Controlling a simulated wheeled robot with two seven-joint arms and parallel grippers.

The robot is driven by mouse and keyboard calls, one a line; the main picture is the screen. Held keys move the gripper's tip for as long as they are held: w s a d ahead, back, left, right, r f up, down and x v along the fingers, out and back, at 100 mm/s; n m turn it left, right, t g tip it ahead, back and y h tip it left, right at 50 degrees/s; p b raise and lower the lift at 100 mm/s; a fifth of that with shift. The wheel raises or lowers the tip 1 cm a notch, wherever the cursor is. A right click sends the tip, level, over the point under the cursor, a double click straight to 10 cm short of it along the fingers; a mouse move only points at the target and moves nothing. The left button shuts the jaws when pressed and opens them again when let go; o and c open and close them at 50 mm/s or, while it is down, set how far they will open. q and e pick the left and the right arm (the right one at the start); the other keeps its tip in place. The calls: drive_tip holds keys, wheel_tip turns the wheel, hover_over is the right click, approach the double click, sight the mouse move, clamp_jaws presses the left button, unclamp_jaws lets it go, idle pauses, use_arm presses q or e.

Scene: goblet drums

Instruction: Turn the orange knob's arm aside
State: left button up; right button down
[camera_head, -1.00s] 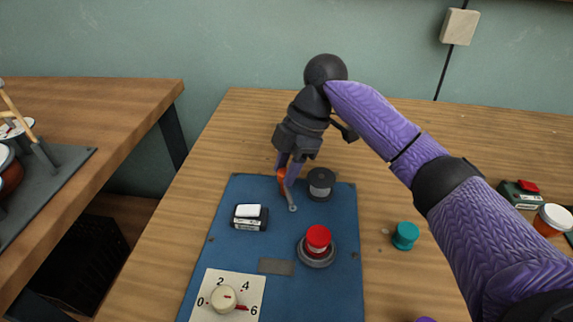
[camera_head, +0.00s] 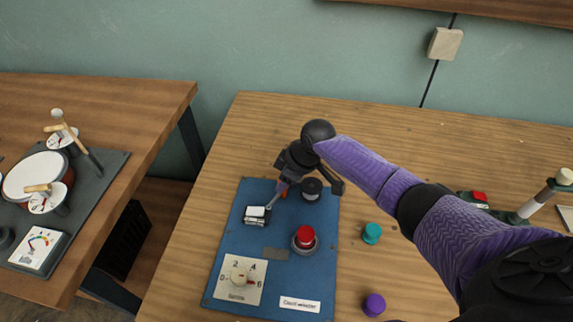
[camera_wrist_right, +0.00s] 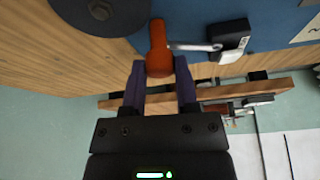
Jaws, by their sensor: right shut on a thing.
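The orange knob (camera_wrist_right: 159,50) sits at the far edge of a blue panel (camera_head: 228,245); in the head view only a sliver of the knob (camera_head: 284,194) shows beneath my gripper. Its grey metal arm (camera_wrist_right: 195,46) points toward the black-and-white switch (camera_head: 257,215), its tip close to it; I cannot tell whether they touch. The arm also shows in the head view (camera_head: 274,201). My right gripper (camera_wrist_right: 160,76) is shut on the knob, one finger on each side; in the head view it reaches down from above (camera_head: 283,187). My left gripper is out of view.
On the panel are a black cylinder (camera_head: 312,188), a red button (camera_head: 305,236) and a numbered dial (camera_head: 240,277). Teal (camera_head: 371,233) and purple (camera_head: 374,304) pieces stand to its right. A second table (camera_head: 120,100) at left holds a drum (camera_head: 32,176). Wood left of the panel is clear.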

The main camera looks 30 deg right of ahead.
drive_tip(key=m+p, duration=0.1)
drive_tip(key=m+h+p, duration=0.1)
drive_tip(key=p, duration=0.1)
drive_tip(key=shift+r+m+t, duration=0.3)
drive_tip(key=shift+m, duration=0.1)
drive_tip(key=m+p, duration=0.1)
drive_tip(key=m+h+p, duration=0.1)
drive_tip(key=m+p, duration=0.1)
drive_tip(key=shift+a+f+t, duration=0.1)
drive_tip(key=shift+f+t, duration=0.1)
drive_tip(key=shift+t, duration=0.1)
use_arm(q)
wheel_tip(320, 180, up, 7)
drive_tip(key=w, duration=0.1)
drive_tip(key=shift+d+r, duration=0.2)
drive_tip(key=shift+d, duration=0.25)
use_arm(e)
drive_tip(key=shift+m, duration=0.5)
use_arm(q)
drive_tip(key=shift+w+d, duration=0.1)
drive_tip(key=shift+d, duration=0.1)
use_arm(e)
drive_tip(key=shift+f, duration=0.1)
drive_tip(key=c, duration=0.7)
unclamp_jaws()
drive_tip(key=o, duration=0.3)
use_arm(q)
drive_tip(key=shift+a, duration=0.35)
use_arm(e)
drive_tip(key=shift+o, duration=0.2)
